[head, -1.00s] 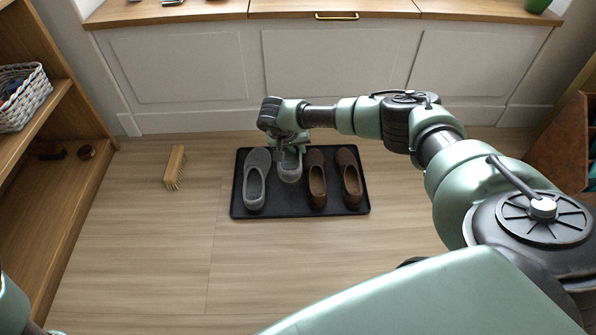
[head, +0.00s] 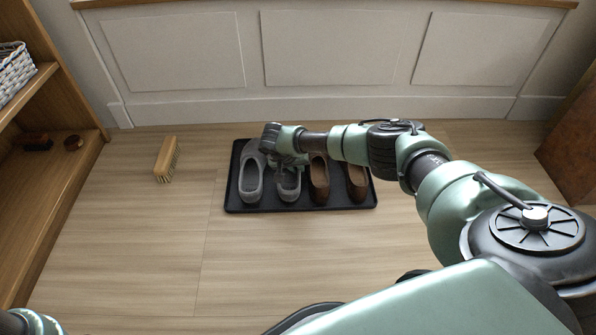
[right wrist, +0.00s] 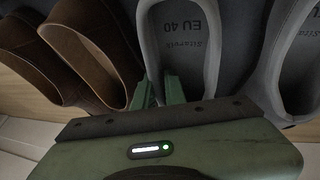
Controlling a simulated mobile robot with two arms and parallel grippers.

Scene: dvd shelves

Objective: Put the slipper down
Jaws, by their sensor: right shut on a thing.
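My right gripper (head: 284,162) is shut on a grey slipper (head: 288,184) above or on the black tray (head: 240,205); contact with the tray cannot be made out. In the right wrist view the fingers (right wrist: 160,92) straddle the rim of this slipper (right wrist: 208,60), whose insole reads "EU 40". Its matching grey slipper (head: 251,178) lies on the tray just to the left, and also shows in the right wrist view (right wrist: 296,70). My arm hides part of the held slipper. My left gripper is out of view.
Two brown shoes stand on the tray right of the held slipper, the nearer one (head: 319,180) close beside it and the other (head: 357,182) at the right. A wooden brush (head: 166,158) lies on the floor at left. A wooden shelf (head: 50,190) stands far left. The front floor is clear.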

